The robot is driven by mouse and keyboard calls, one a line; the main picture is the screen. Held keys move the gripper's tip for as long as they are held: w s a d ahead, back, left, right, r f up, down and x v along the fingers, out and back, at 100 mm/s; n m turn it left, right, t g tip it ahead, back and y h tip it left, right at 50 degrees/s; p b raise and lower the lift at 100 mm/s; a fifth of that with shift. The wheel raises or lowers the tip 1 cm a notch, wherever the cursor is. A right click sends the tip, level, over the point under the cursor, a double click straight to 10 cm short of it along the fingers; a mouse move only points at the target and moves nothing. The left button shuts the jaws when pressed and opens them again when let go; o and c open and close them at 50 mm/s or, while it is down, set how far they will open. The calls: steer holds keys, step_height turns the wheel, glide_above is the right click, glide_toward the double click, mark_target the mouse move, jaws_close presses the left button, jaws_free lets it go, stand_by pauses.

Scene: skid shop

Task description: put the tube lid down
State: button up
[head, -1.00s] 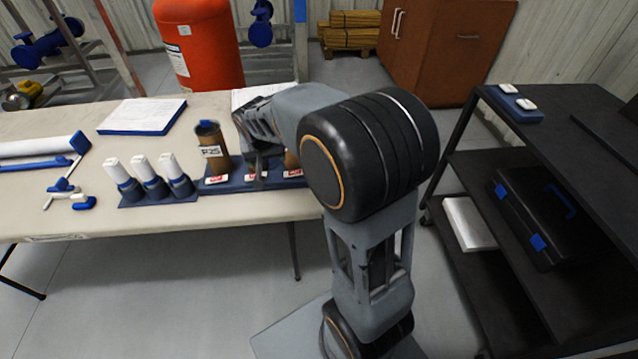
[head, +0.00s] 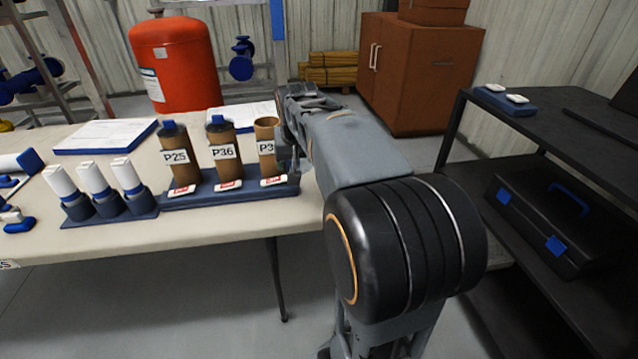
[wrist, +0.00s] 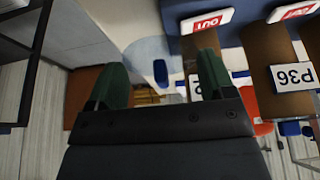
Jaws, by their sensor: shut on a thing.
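The third brown tube (head: 266,136) stands in the dark blue rack (head: 200,202) with its top open; its label is partly hidden by my gripper. Tubes P25 (head: 176,172) and P36 (head: 222,170) beside it carry blue lids. My gripper (head: 288,150) is at the right of the third tube, over the rack's right end. In the wrist view, its two green fingers (wrist: 163,66) stand apart, shut on the tube lid.
A clipboard (head: 100,137) and another sheet (head: 245,112) lie behind. A black shelf cart (head: 540,150) with a toolbox (head: 545,220) is at the right. The front table strip is clear.

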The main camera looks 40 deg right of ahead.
steer(key=d+f, duration=0.2)
steer(key=w+d+f+b, duration=0.1)
steer(key=d+f, duration=0.1)
steer(key=d+f+b, duration=0.1)
steer(key=d+f, duration=0.1)
steer(key=shift+w+d+f, duration=0.25)
steer(key=shift+w+d, duration=0.1)
steer(key=shift+d+f+b, duration=0.15)
steer(key=shift+f+b, duration=0.2)
steer(key=shift+f, duration=0.55)
steer(key=shift+d+f+b, duration=0.15)
steer(key=shift+f+b, duration=0.2)
steer(key=shift+f, duration=0.55)
steer(key=shift+f, duration=0.1)
steer(key=o, duration=0.6)
steer(key=shift+o, duration=0.2)
